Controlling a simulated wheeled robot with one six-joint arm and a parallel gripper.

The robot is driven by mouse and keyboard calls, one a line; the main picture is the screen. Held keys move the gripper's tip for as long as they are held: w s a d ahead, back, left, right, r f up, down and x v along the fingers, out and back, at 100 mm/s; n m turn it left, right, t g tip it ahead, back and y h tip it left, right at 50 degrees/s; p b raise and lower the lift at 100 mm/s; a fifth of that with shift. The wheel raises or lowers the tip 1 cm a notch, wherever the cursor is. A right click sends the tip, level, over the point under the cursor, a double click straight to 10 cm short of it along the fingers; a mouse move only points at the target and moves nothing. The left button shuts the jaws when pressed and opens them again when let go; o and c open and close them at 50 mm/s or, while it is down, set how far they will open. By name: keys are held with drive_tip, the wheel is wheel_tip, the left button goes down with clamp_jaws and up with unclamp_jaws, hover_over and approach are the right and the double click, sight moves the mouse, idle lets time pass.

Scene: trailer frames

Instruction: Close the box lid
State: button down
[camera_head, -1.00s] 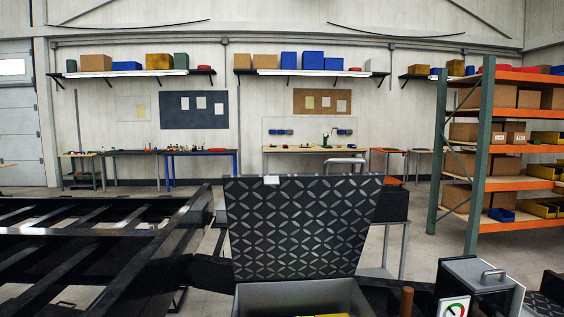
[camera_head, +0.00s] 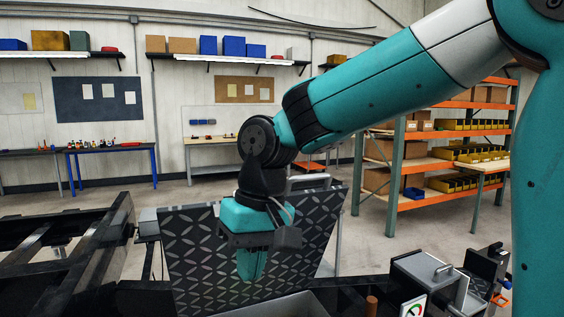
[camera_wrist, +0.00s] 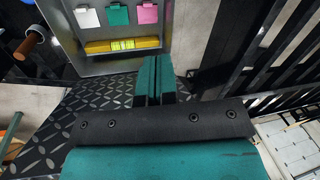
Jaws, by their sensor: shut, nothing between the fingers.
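The box lid (camera_head: 190,262) is a dark diamond-plate panel. It stands open, upright and tilted slightly back, at the rear of the grey box (camera_head: 282,307). My gripper (camera_head: 251,276) is shut and empty, pointing down in front of the lid and hiding part of it. I cannot tell whether it touches the lid. In the wrist view, the shut teal fingers (camera_wrist: 155,78) reach toward the open box (camera_wrist: 205,72). Diamond plate (camera_wrist: 100,97) shows to their left. The box holds a yellow object (camera_wrist: 124,45) and white, teal and pink cards or tags.
Black metal rails (camera_head: 70,265) run at the left. A grey case with a handle (camera_head: 428,275), a gauge plate (camera_head: 413,306) and a brown cylindrical handle (camera_head: 371,305) stand right of the box. An orange shelf rack (camera_head: 395,180) and workbenches stand farther back.

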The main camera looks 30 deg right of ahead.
drive_tip(key=w+d+r+m+p, duration=0.2)
drive_tip(key=w+d+r+m, duration=0.1)
drive_tip(key=w+r, duration=0.1)
drive_tip(key=w+d+r+m+h+p, duration=0.1)
drive_tip(key=w+d+r+m+p, duration=0.2)
drive_tip(key=w, duration=0.3)
drive_tip(key=w+d+r+m+g+p, duration=0.1)
drive_tip(key=w+d+r+m+p, duration=0.1)
drive_tip(key=w+d+r+m, duration=0.2)
drive_tip(key=shift+w+d+r+m+h, duration=0.3)
drive_tip(key=shift+w+r+m, duration=0.1)
drive_tip(key=shift+w+r, duration=0.25)
drive_tip(key=w+d+r+m+g+p, duration=0.1)
drive_tip(key=w+d+r+m+p, duration=0.4)
drive_tip(key=d+m, duration=0.45)
drive_tip(key=a+f+n+b, duration=0.1)
drive_tip(key=a+f+b, duration=0.2)
drive_tip(key=f+b, duration=0.6)
drive_tip(key=shift+w+a+f+g, duration=0.2)
drive_tip(key=shift+f+g, duration=0.1)
drive_tip(key=shift+f, duration=1.6)
drive_tip(key=shift+s+n, duration=0.1)
drive_tip(key=shift+n, duration=0.15)
